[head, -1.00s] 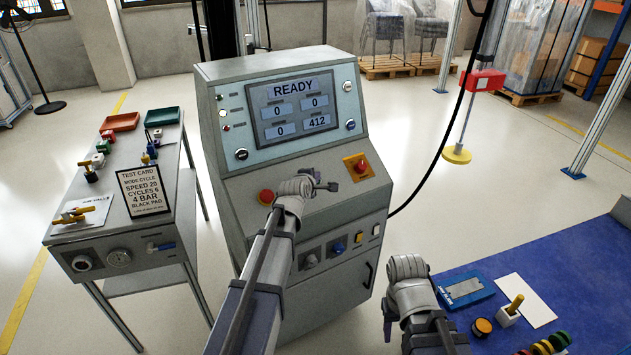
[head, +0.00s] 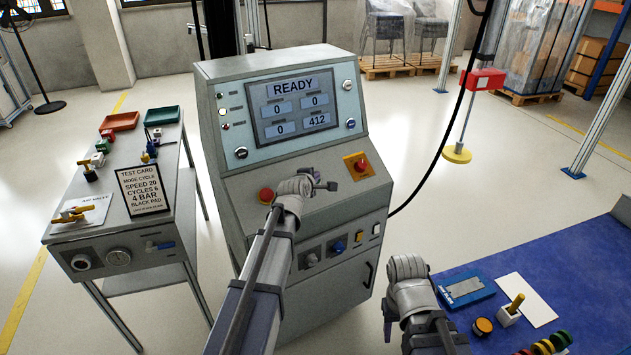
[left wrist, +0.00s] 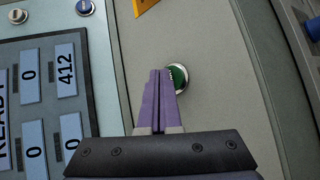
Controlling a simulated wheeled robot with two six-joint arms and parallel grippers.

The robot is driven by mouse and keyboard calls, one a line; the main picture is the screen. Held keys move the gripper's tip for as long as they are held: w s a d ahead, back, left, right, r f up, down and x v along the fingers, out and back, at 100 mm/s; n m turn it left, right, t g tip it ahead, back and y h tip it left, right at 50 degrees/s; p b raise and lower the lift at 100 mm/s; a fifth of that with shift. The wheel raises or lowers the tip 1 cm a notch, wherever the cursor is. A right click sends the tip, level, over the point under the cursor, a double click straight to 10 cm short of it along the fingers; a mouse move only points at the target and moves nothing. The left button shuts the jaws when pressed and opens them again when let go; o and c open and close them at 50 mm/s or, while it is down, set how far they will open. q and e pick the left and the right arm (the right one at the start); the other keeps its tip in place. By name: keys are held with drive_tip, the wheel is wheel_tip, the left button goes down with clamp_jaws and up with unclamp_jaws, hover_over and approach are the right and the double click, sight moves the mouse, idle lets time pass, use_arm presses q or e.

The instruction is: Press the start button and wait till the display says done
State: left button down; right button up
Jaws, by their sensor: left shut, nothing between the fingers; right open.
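The machine's display (head: 291,108) reads READY at the top, with fields showing 0, 0, 0 and 412; it also shows sideways in the left wrist view (left wrist: 44,105). A round green button (left wrist: 179,78) in a metal ring sits on the grey panel. My left gripper (head: 328,186) is shut and empty over that panel. In the left wrist view its purple fingertips (left wrist: 159,74) overlap the green button's left edge; I cannot tell whether they touch it.
A red button (head: 266,196) lies left of my left gripper, and a red knob on a yellow plate (head: 360,167) to its right. A side table (head: 122,243) with a test card (head: 146,191) stands left. A blue mat (head: 395,340) with small items lies lower right.

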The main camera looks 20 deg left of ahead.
use_arm(q)
drive_tip(key=shift+w+a+f+b, duration=0.15)
drive_tip(key=shift+w+f+b, duration=0.05)
drive_tip(key=shift+f+b, duration=0.15)
idle(0.7)
drive_tip(key=shift+r, duration=0.1)
idle(0.4)
drive_tip(key=shift+s+d+r+p, duration=0.3)
drive_tip(key=shift+r+p, duration=0.3)
drive_tip(key=shift+p, duration=0.15)
drive_tip(key=r+p, duration=0.1)
drive_tip(key=s+d+r+p, duration=0.2)
drive_tip(key=r+p, duration=0.1)
drive_tip(key=shift+r, duration=0.1)
idle(0.7)
